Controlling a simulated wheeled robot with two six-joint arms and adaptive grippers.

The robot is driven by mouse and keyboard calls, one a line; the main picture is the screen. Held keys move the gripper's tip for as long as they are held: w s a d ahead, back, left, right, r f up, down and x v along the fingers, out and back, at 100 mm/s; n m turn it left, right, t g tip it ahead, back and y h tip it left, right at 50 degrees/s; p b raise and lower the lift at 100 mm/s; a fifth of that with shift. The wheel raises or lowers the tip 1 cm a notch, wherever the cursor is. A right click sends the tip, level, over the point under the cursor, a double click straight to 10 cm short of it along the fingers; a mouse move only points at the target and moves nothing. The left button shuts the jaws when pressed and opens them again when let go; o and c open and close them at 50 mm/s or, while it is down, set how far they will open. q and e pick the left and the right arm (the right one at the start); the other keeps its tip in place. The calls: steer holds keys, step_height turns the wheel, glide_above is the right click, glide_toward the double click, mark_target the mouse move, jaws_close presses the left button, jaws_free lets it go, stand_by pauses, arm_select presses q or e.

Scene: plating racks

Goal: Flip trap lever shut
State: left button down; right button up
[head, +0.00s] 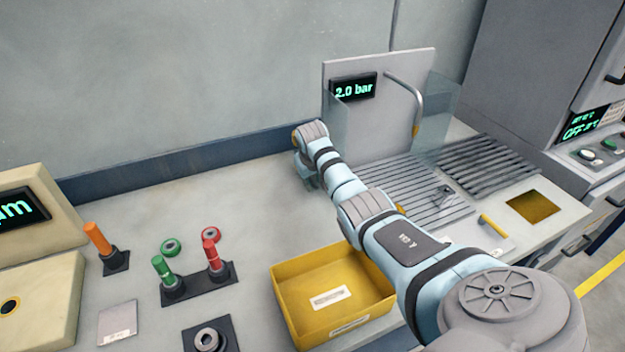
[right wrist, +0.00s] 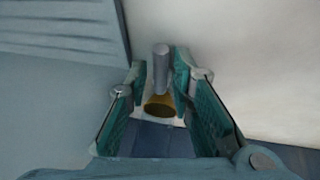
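In the right wrist view a short grey rod with a yellow-brown round end (right wrist: 160,75), which looks like the trap lever, stands between the fingertips of my right gripper (right wrist: 161,82). The teal-padded fingers are spread, with a narrow gap seeming to show on each side of the rod. In the head view my right gripper (head: 308,176) points down beside the left edge of the upright panel (head: 368,115), near the back wall. The lever is hidden there behind my wrist. My left gripper is not in view.
A yellow bin (head: 290,305) stands below my right forearm. Slatted grates (head: 490,165) and a yellow-handled lever (head: 494,226) lie to the right. Clear side guards flank the panel. Green, red and orange levers (head: 97,238) stand at left.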

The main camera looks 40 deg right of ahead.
jaws_close()
steer(key=shift+w+a+m, duration=0.1)
steer(key=shift+w+m, duration=0.05)
steer(key=shift+m, duration=0.15)
steer(key=shift+w+a+m, duration=0.1)
steer(key=shift+a+m, duration=0.05)
steer(key=shift+m, duration=0.35)
steer(key=shift+w+a+f+m+g+h+b, duration=0.2)
steer(key=shift+m+g+h+b, duration=0.25)
steer(key=shift+m, duration=0.15)
steer(key=m+b, duration=0.1)
steer(key=b, duration=0.1)
steer(key=m+b, duration=0.1)
steer(key=b, duration=0.1)
steer(key=g+b, duration=0.1)
steer(key=b, duration=0.1)
steer(key=shift+w+a+f+m, duration=0.1)
steer(key=shift+w+a+m, duration=0.2)
steer(key=shift+m, duration=0.1)
steer(key=shift+r+m+h+b, duration=0.25)
steer(key=shift+m+b, duration=0.05)
steer(key=shift+b, duration=0.35)
